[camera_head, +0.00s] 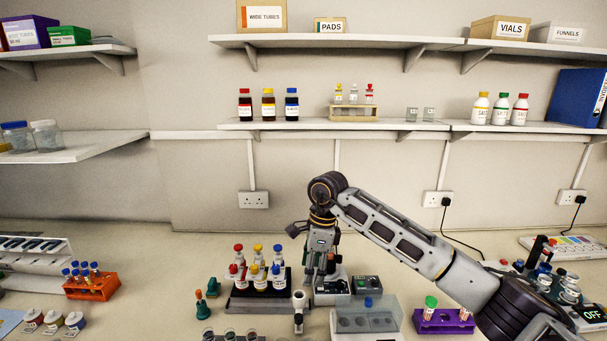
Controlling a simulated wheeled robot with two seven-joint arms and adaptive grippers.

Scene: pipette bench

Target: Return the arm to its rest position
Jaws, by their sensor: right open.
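My right arm reaches in from the lower right, bends at a dark joint near the wall, and hangs down over the middle of the bench. Its right gripper (318,279) points downward, open, behind a white upright piece (299,310) and close to a small grey device (332,289). I cannot see anything held in it; the fingertips are partly hidden among the bench items. My left gripper is not in view.
A dark rack of several capped bottles (259,286) stands just left of the gripper. An orange tube rack (91,286) is far left. Shelves (330,126) line the wall.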

